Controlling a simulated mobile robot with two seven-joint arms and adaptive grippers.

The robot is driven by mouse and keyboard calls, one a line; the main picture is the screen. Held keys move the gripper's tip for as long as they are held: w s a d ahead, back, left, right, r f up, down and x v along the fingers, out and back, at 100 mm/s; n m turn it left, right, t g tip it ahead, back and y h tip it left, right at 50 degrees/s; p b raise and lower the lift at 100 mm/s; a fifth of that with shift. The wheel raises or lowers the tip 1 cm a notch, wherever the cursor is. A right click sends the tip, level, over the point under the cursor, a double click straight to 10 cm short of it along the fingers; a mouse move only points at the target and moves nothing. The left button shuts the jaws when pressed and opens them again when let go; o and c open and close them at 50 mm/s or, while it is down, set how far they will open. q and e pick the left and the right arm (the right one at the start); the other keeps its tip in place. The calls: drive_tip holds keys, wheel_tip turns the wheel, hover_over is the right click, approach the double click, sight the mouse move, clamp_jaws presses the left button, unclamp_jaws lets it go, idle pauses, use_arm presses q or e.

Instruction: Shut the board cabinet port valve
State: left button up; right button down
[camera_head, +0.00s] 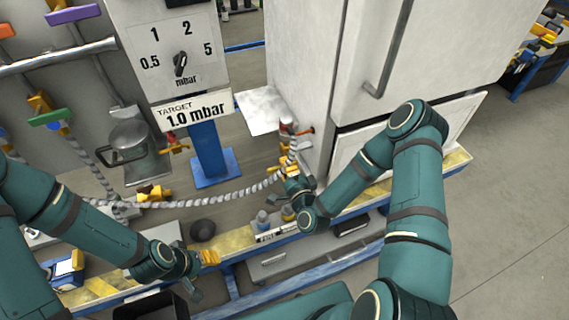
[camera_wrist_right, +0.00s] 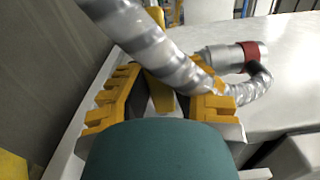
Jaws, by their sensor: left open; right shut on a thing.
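The white board cabinet (camera_head: 310,70) stands at the upper middle of the head view. A hose coupling with a red band (camera_head: 287,125) is low beside its left side; the coupling also shows in the right wrist view (camera_wrist_right: 228,57). My right gripper (camera_head: 290,170) is just below it. In the wrist view its yellow fingers (camera_wrist_right: 162,103) are shut around a yellow lever (camera_wrist_right: 158,88), which I take for the valve handle. The grey hose (camera_wrist_right: 150,45) crosses over and hides part of the lever. My left gripper (camera_head: 209,257) is open and empty at the lower left.
The grey hose (camera_head: 220,200) sags leftward across the station. A dial panel (camera_head: 175,50) on a blue post stands left of the cabinet. A dark round knob (camera_head: 203,230) lies near my left gripper. Clear floor (camera_head: 520,190) is at the right.

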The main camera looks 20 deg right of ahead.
idle(0.4)
drive_tip(key=c, duration=0.8)
unclamp_jaws()
drive_tip(key=s, duration=1.2)
drive_tip(key=shift+d, duration=0.15)
drive_tip(key=s+a+f+n+g+y, duration=0.2)
drive_tip(key=a+f+n+g+y, duration=0.2)
drive_tip(key=a+f+n+g, duration=0.65)
drive_tip(key=s+r+n+g, duration=0.4)
drive_tip(key=s+n+g, duration=0.1)
drive_tip(key=shift+s+d+r+n+g+h, duration=0.1)
drive_tip(key=shift+d+r+n+g+h, duration=0.1)
drive_tip(key=shift+r+n+g+h, duration=0.2)
